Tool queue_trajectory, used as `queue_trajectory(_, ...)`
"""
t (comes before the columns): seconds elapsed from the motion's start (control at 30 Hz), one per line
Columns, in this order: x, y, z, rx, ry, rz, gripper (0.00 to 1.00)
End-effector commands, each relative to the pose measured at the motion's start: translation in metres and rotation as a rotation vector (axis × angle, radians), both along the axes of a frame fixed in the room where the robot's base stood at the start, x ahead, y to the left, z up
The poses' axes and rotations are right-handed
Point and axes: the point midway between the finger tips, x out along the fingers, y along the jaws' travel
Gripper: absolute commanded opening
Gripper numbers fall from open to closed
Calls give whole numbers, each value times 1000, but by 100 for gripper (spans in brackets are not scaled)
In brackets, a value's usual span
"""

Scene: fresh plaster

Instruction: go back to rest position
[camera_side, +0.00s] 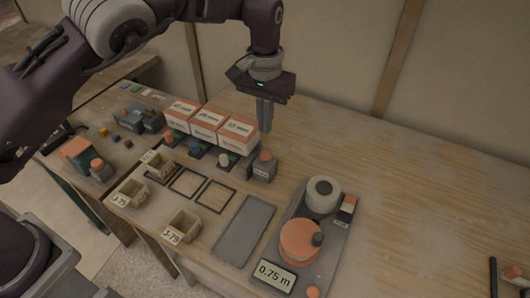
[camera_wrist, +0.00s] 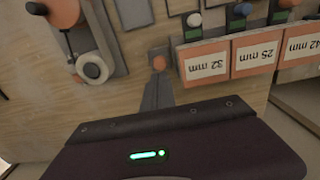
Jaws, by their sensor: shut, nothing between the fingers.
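My gripper (camera_side: 265,117) hangs from my arm above the wooden table, pointing down, with its fingers together and nothing between them. It is behind and right of the row of labelled boxes, clear of them in the side view. In the wrist view my gripper's fingers (camera_wrist: 158,93) show shut, in front of a small grey device with an orange knob (camera_wrist: 158,63). That device (camera_side: 264,166) also stands at the right end of the box row in the side view.
Boxes marked 32 mm (camera_side: 237,133), 25 mm (camera_side: 206,123) and 42 mm (camera_side: 181,112) stand in a row. Small bins (camera_side: 184,225), a grey mat (camera_side: 244,229) and a spool machine with a 0.75 m display (camera_side: 276,275) lie nearer. The table's right side (camera_side: 420,200) is mostly clear.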

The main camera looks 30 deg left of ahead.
Motion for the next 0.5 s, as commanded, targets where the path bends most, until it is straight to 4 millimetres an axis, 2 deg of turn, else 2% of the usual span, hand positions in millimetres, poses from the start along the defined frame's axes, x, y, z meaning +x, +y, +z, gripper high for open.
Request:
queue_trajectory(0.37, 0, 0, 1, -1, -1, 1, 0)
queue_trajectory(0.43, -1, 6, 11, -15, -7, 16, 0)
queue_trajectory(0.47, -2, 12, 22, -28, -13, 29, 0)
queue_trajectory(0.5, -6, 22, 41, -51, -24, 52, 0)
